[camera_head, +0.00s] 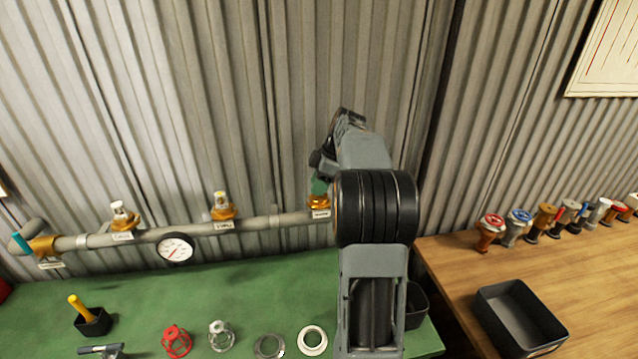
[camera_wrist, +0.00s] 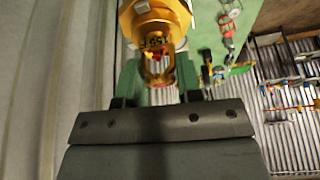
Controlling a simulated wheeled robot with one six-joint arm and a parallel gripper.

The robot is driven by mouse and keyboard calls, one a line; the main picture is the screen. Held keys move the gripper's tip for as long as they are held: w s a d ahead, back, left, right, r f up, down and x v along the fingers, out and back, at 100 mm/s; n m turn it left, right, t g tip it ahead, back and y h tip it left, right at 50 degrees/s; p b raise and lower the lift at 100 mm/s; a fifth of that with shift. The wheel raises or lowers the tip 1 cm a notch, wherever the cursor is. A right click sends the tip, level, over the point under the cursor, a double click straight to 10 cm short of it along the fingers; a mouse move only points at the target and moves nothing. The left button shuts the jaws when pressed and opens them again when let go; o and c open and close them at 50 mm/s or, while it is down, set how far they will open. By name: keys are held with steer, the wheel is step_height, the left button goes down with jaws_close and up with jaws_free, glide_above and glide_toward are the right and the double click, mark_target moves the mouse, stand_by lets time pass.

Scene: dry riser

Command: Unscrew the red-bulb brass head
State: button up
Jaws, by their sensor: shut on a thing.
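The red-bulb brass head (camera_wrist: 158,45) is in the wrist view, between the two green fingers of my gripper (camera_wrist: 160,76). The fingers are shut on it from both sides, and a bit of red shows inside its brass frame. In the head view its brass base (camera_head: 318,202) sits at the right end of the visible grey pipe (camera_head: 270,222), above a white label. My gripper (camera_head: 320,186) comes down on it from above, and my arm hides the pipe beyond. I cannot tell how far the head is turned.
Two other brass heads stand on the pipe, one pale (camera_head: 122,216) and one yellow-tipped (camera_head: 222,207). A gauge (camera_head: 175,248) hangs below the pipe. Cages and rings lie on the green bench (camera_head: 260,290). A black tray (camera_head: 520,318) and several heads stand on the wooden table (camera_head: 450,262).

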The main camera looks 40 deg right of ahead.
steer(key=shift+r, duration=0.25)
steer(key=shift+r+p, duration=1.15)
steer(key=shift+r, duration=0.1)
steer(key=shift+r, duration=0.1)
step_height(320, 180, up, 5)
steer(key=p, duration=0.4)
stand_by(0.3)
